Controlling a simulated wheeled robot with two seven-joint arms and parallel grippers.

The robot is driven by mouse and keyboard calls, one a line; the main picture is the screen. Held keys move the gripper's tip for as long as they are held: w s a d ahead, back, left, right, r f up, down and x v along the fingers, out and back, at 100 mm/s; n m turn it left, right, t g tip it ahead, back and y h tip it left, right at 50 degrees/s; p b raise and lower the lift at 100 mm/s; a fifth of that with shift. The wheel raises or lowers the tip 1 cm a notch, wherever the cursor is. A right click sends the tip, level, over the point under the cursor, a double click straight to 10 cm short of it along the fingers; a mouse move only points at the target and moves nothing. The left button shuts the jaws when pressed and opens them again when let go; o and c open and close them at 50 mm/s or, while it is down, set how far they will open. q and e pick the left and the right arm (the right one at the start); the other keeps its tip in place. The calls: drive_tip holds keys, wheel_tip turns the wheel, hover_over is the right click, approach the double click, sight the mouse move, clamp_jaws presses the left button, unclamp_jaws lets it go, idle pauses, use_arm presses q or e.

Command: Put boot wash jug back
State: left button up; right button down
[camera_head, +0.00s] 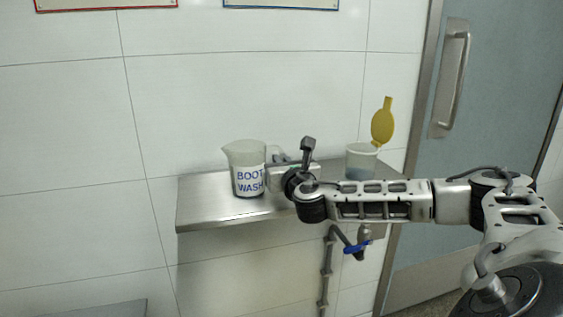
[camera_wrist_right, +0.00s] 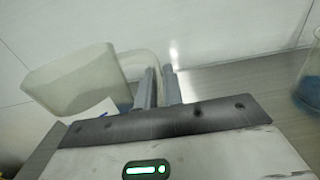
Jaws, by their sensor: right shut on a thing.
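The boot wash jug (camera_head: 247,170) is a translucent beaker with a pouring lip at its left and blue "BOOT WASH" lettering. It is upright at the steel wall shelf (camera_head: 205,205), and its base appears to rest on the shelf top. My right gripper (camera_head: 275,174) comes in from the right and is shut on the jug's handle side. In the right wrist view the jug (camera_wrist_right: 70,82) is left of the two close fingers (camera_wrist_right: 158,88), with its handle loop by them. The fingers partly hide the handle. My left gripper is not in view.
A pipe with a blue valve handle (camera_head: 357,247) is below. A door (camera_head: 500,90) is at right. The shelf's left end is bare.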

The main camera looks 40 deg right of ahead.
drive_tip(key=c, duration=2)
unclamp_jaws()
drive_tip(key=shift+f, duration=0.15)
drive_tip(key=o, duration=0.5)
drive_tip(key=shift+r, duration=0.3)
drive_tip(key=b+v, duration=0.1)
drive_tip(key=v, duration=1.1)
drive_tip(key=s+a+f+m+g+y, duration=0.1)
drive_tip(key=a+f+m+g+y, duration=0.5)
drive_tip(key=a+f, duration=1.25)
drive_tip(key=s+a+f+m+y, duration=0.2)
drive_tip(key=s+a+f+m, duration=0.1)
drive_tip(key=m, duration=0.4)
drive_tip(key=s+a+f+m+t+y, duration=0.1)
drive_tip(key=s+a+f+m+y, duration=0.1)
drive_tip(key=m, duration=0.6)
drive_tip(key=s+a+f+m+y, duration=0.2)
drive_tip(key=s+a+f+m, duration=0.2)
drive_tip(key=s+a+m, duration=0.2)
drive_tip(key=shift+a+f+m+y, duration=0.3)
drive_tip(key=shift+a+m, duration=0.15)
drive_tip(key=shift+m, duration=0.25)
